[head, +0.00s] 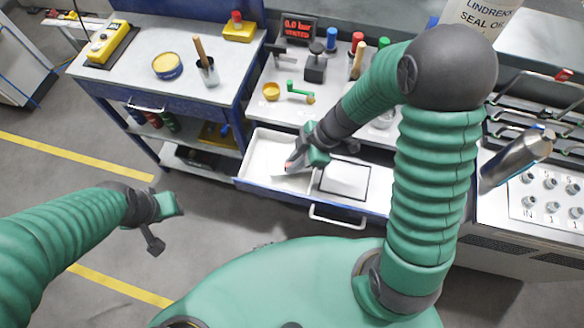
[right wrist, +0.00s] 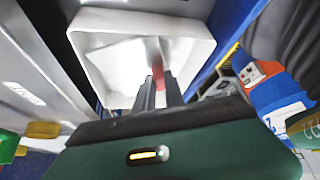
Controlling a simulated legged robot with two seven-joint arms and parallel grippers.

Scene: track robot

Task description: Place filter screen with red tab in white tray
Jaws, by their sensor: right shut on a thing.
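The white tray (head: 257,172) sits in the left part of an open drawer, and it fills the top of the right wrist view (right wrist: 95,75). My right gripper (head: 293,164) is over the tray, its fingers (right wrist: 158,80) shut on the filter screen's red tab (right wrist: 157,72). The grey screen (right wrist: 153,48) shows edge-on beyond the fingertips, inside the tray's outline. I cannot tell whether it touches the tray floor. In the head view the screen is mostly hidden by the gripper. My left gripper (head: 163,224) is open and empty above the floor.
A dark-rimmed white panel (head: 345,180) lies right of the tray. The workbench (head: 282,105) behind holds a green-handled part (head: 298,91), a yellow cup (head: 271,91) and coloured-cap bottles. A cart (head: 130,82) stands at left. The drawer handle (head: 337,217) projects forward.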

